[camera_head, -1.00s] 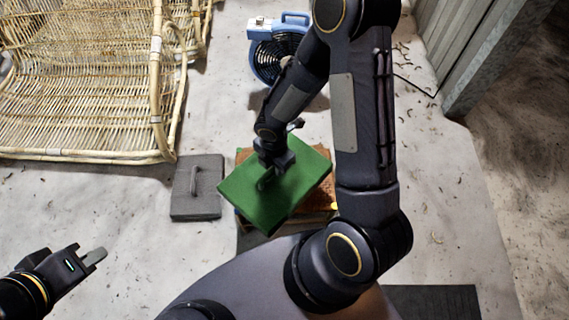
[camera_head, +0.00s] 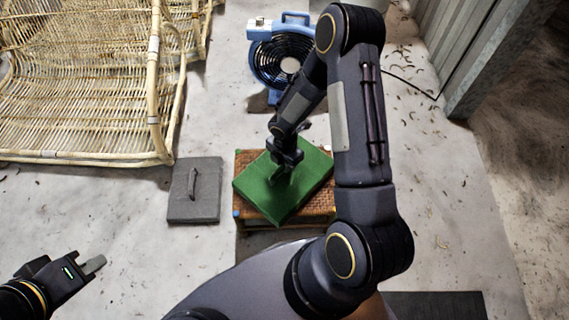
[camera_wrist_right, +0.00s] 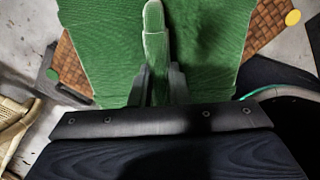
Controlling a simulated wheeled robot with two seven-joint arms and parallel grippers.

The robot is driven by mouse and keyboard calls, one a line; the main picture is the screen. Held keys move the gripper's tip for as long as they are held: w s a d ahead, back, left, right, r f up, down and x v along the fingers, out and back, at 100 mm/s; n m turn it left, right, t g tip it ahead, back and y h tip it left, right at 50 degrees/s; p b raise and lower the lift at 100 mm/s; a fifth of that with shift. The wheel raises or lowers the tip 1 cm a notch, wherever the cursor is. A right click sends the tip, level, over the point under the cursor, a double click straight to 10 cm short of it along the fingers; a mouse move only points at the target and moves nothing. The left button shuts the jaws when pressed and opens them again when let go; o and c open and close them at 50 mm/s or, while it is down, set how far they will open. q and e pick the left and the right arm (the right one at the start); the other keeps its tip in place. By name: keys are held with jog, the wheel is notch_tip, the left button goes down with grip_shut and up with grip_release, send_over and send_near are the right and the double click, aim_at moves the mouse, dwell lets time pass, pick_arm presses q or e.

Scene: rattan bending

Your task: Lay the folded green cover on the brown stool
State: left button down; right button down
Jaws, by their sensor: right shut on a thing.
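The folded green cover (camera_head: 305,178) is over the brown woven stool (camera_head: 322,206) in the head view, turned at an angle to it so that stool corners show around it. I cannot tell whether the cover touches the stool top. My right gripper (camera_head: 281,176) is shut on the cover's raised green strap, which also shows in the right wrist view (camera_wrist_right: 155,45). The cover (camera_wrist_right: 100,45) fills the middle there, with the brown weave of the stool (camera_wrist_right: 268,25) at its sides. My left gripper (camera_head: 92,265) is empty at the lower left; its finger gap does not show clearly.
A grey pad with a handle (camera_head: 194,190) lies on the floor left of the stool. A rattan frame (camera_head: 80,95) stands at the upper left. A blue fan (camera_head: 277,62) stands behind the stool. The floor at lower left is clear.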

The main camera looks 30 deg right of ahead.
jog(key=c, duration=1.4)
grip_release()
